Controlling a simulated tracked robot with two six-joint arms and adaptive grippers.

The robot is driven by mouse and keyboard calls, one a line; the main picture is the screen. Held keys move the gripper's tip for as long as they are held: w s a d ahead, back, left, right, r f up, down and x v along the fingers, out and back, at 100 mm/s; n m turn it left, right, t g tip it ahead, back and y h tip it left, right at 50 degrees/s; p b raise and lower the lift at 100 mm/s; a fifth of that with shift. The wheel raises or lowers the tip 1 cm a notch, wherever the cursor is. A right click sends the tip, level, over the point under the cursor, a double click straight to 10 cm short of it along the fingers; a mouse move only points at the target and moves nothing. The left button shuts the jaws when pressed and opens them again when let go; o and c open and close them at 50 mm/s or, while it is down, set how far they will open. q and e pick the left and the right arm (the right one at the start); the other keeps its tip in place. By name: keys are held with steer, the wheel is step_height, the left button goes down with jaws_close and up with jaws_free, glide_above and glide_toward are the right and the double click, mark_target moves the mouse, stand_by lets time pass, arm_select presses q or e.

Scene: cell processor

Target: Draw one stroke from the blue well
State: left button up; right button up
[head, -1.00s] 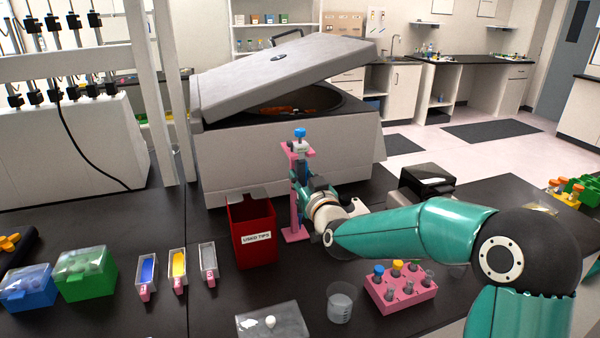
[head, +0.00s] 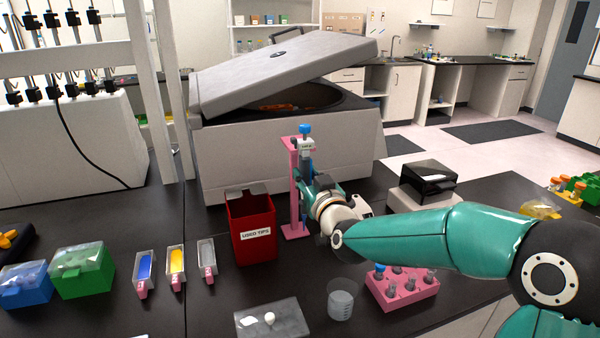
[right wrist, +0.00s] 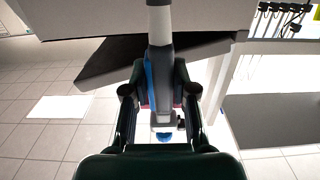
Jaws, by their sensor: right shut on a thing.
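My right gripper (head: 309,186) is shut on a pipette (head: 307,146) with a blue top. The pipette is upright and stands just right of the pink stand's (head: 293,190) post; I cannot tell whether they touch. In the right wrist view the gripper (right wrist: 160,95) closes around the pipette (right wrist: 159,55), whose pale shaft runs to the top edge. The blue well (head: 145,266) is a narrow tray at the left front. My left gripper is not in view.
The yellow well (head: 176,262) and a clear well (head: 207,257) stand beside the blue one. A red used-tips bin (head: 251,232) is between them and the pink stand. A beaker (head: 340,304) and a pink tube rack (head: 402,292) are at the front. A centrifuge (head: 285,150) stands behind.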

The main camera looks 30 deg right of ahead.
mark_target(307, 177)
steer(key=b+v, duration=0.1)
steer(key=v, duration=0.4)
steer(key=shift+s+b, duration=0.1)
steer(key=shift+b, duration=0.3)
steer(key=shift+s+a, duration=0.1)
steer(key=shift+s, duration=0.35)
steer(key=shift+r, duration=0.1)
